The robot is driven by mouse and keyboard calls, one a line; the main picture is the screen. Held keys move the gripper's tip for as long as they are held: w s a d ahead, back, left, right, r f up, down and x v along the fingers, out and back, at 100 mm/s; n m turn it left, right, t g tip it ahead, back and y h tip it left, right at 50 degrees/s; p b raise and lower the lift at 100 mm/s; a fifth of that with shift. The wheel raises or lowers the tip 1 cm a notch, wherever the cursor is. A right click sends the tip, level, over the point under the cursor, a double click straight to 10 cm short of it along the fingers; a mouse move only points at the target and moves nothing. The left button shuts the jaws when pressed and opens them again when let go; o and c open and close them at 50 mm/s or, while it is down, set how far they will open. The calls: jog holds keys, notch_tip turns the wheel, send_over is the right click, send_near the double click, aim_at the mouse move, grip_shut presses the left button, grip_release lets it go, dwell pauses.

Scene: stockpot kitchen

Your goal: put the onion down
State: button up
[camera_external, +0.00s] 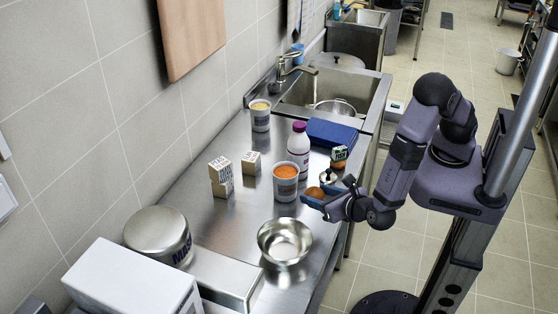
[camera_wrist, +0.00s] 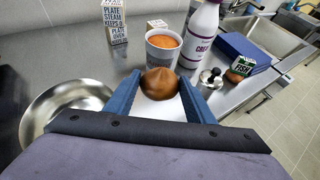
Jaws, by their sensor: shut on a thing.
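The brown onion (camera_wrist: 160,83) is between the blue fingers of my gripper (camera_wrist: 161,92) in the wrist view. In the external view the onion (camera_external: 314,193) shows at the tip of my gripper (camera_external: 322,196), over the counter near its right edge. My gripper is shut on the onion. It is just right of a cup with orange contents (camera_external: 286,181) and up and right of a steel bowl (camera_external: 285,241). I cannot tell how high the onion is above the counter.
A white bottle with purple cap (camera_external: 298,148), a blue box (camera_external: 331,132) and a small green-labelled package (camera_external: 339,155) stand beyond. Small printed cartons (camera_external: 221,178) stand left. A sink (camera_external: 330,91) is at the back. Bare counter (camera_external: 235,225) lies left of the bowl.

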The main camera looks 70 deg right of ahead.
jog(key=shift+w+a+f+b, duration=0.2)
jog(key=shift+w+f+b, duration=0.2)
jog(key=shift+b, duration=0.2)
jog(key=w+a+b, duration=0.1)
jog(key=w+b, duration=0.2)
jog(key=w+a+f+n+y+b, duration=0.1)
jog(key=w+b, duration=0.2)
jog(key=w+f+n+t+y+b, duration=0.1)
jog(key=w+b, duration=0.2)
jog(key=b, duration=0.1)
jog(key=shift+w+a+f, duration=0.1)
jog(key=shift+a, duration=0.3)
jog(key=w+d+r+n+t+y+b, duration=0.1)
jog(key=w+d+r+n+y+b, duration=0.15)
jog(key=w+r+b, duration=0.55)
jog(key=shift+y, duration=0.25)
jog(key=shift+w+a+f+b, duration=0.1)
jog(key=shift+w+f+b, duration=0.25)
jog(key=shift+f, duration=1.65)
jog(key=shift+w+a+f+b, duration=0.15)
jog(key=shift+f+b, duration=0.45)
jog(key=shift+f, duration=1.45)
jog(key=shift+w+f+b, duration=0.25)
jog(key=shift+f+b, duration=0.2)
jog(key=shift+f, duration=1.55)
jog(key=shift+f+b, duration=0.35)
jog(key=shift+b, duration=0.05)
jog(key=shift+f+b, duration=0.3)
